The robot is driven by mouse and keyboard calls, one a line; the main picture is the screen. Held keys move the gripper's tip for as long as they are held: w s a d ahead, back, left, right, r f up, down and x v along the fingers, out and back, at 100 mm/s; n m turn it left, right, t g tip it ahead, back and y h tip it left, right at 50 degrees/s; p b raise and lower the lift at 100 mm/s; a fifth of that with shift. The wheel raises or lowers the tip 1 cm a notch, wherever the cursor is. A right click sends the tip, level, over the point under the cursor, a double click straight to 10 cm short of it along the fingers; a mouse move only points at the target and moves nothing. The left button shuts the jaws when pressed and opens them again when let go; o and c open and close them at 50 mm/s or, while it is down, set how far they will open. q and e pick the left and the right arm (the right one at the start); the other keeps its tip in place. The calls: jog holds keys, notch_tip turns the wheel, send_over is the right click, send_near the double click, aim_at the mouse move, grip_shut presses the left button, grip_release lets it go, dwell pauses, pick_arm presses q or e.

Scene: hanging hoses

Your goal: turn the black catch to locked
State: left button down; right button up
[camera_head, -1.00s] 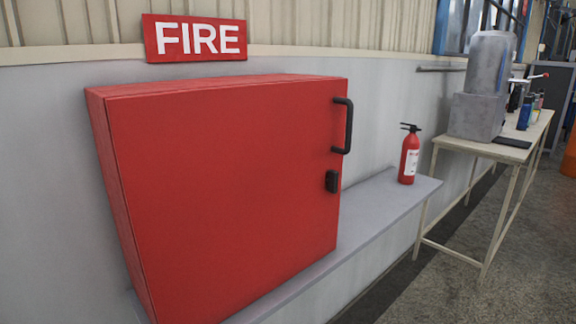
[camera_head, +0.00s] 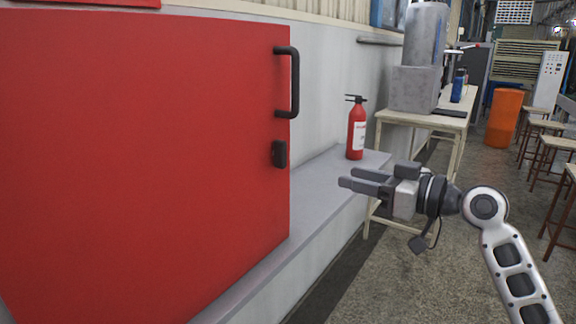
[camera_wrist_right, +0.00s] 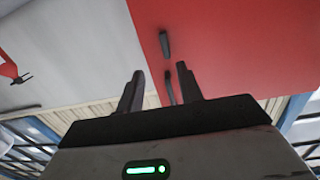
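The black catch (camera_head: 279,154) sits on the right edge of the red cabinet door (camera_head: 150,150), below the black bar handle (camera_head: 290,82). It looks like a small upright block; its lock state cannot be read. My right gripper (camera_head: 350,177) is to the right of the catch and apart from it, fingers pointing left. In the right wrist view the two fingers of my right gripper (camera_wrist_right: 160,68) stand apart with nothing between them. The catch (camera_wrist_right: 165,45) shows beyond the fingertips, with the handle (camera_wrist_right: 171,88) lower in that upside-down picture. My left gripper is not in view.
A red fire extinguisher (camera_head: 356,130) stands on the grey ledge (camera_head: 315,195) right of the cabinet, behind my right gripper. A table (camera_head: 425,115) with grey equipment is further back. Stools and an orange drum (camera_head: 504,118) are at the right. The floor between is open.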

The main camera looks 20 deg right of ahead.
notch_tip(320, 180, up, 2)
jog(key=p, duration=0.3)
send_near(285, 148)
jog(key=shift+n+y, duration=0.3)
jog(key=x, duration=0.9)
jog(key=shift+w+f, duration=0.2)
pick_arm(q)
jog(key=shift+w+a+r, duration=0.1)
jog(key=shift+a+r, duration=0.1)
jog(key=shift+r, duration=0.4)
pick_arm(e)
grip_shut()
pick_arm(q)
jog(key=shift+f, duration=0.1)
